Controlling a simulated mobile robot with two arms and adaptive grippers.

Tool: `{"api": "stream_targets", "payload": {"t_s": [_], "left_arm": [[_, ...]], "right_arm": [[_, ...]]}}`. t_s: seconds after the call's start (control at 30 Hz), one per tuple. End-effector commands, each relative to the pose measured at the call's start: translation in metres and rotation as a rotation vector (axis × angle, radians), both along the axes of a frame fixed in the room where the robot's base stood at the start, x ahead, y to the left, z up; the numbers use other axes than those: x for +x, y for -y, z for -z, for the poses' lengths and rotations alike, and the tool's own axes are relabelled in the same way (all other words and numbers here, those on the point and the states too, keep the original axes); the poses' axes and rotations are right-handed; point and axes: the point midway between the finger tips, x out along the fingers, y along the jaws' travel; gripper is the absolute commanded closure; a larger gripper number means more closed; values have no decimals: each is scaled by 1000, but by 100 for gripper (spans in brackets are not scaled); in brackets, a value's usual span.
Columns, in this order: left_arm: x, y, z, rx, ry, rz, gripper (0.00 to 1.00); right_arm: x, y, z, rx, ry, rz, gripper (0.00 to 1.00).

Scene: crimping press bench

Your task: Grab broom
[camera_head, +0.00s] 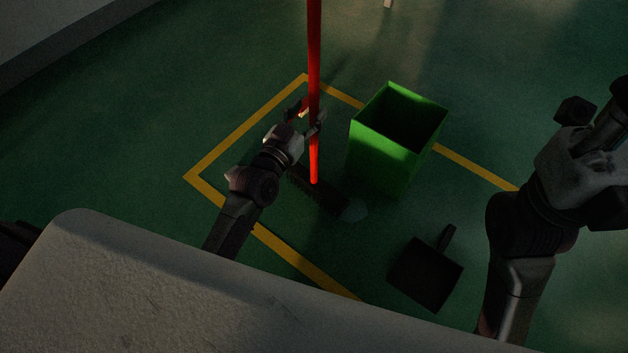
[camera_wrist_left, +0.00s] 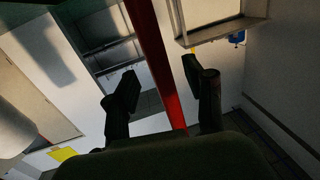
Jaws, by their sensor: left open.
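The broom has a long red handle (camera_head: 314,45) that stands nearly upright in the head view. Its dark brush head (camera_head: 318,196) rests on the green floor. My left gripper (camera_head: 309,112) is open at the lower part of the handle. In the left wrist view the red handle (camera_wrist_left: 156,55) passes between the two spread fingers of the left gripper (camera_wrist_left: 160,88), with gaps beside it. My right gripper (camera_head: 598,112) is at the right edge of the head view, far from the broom, dark and partly cut off; its jaw state is unclear.
A green open-topped bin (camera_head: 385,155) stands just right of the broom. A black dustpan (camera_head: 427,273) lies on the floor nearer to me. Yellow floor lines (camera_head: 245,128) frame the area. Green floor to the left is clear.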

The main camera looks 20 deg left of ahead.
Motion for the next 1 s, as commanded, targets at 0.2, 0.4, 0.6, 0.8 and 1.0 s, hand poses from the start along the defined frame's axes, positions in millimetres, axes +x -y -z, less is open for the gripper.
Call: {"api": "stream_targets", "payload": {"t_s": [0.2, 0.4, 0.6, 0.8, 1.0], "left_arm": [[29, 5, 1, -1, 1, -1, 47], [32, 5, -1, 0, -1, 0, 47], [31, 5, -1, 0, -1, 0, 67], [31, 5, -1, 0, -1, 0, 100], [31, 5, -1, 0, -1, 0, 100]], "right_arm": [[-6, -1, -5, -3, 56, 3, 65], [-6, -2, -8, -4, 58, 3, 65], [-6, -2, -8, -4, 57, 3, 65], [-6, -2, -8, -4, 57, 3, 65], [-6, -2, -8, -4, 57, 3, 65]]}}
